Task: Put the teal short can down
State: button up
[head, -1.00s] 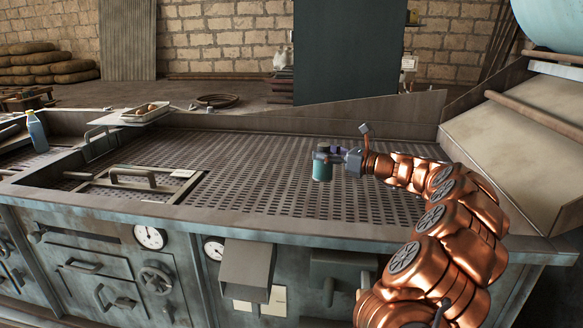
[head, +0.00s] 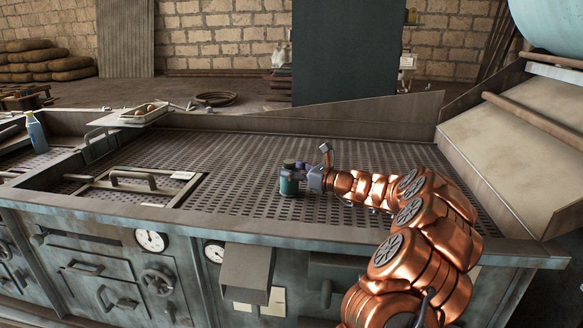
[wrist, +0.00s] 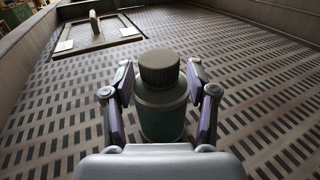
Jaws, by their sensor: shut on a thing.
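The teal short can (head: 288,187) is upright over the perforated metal deck (head: 350,215) in the head view. It has a dark round cap. My gripper (head: 290,170) is shut on the can from its right side. In the wrist view the can (wrist: 161,100) stands between the two fingers of my gripper (wrist: 161,105), one on each side. The can's base is at or very near the deck; I cannot tell if it touches. Its lower front is hidden by my gripper in the wrist view.
A framed hatch with a bar handle (head: 133,180) lies to the left on the deck. The deck around the can is clear.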

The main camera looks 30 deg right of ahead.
dwell(0.3)
jog(key=o, duration=0.8)
jog(key=shift+f, duration=0.15)
jog(key=shift+c, duration=0.2)
jog(key=o, duration=0.5)
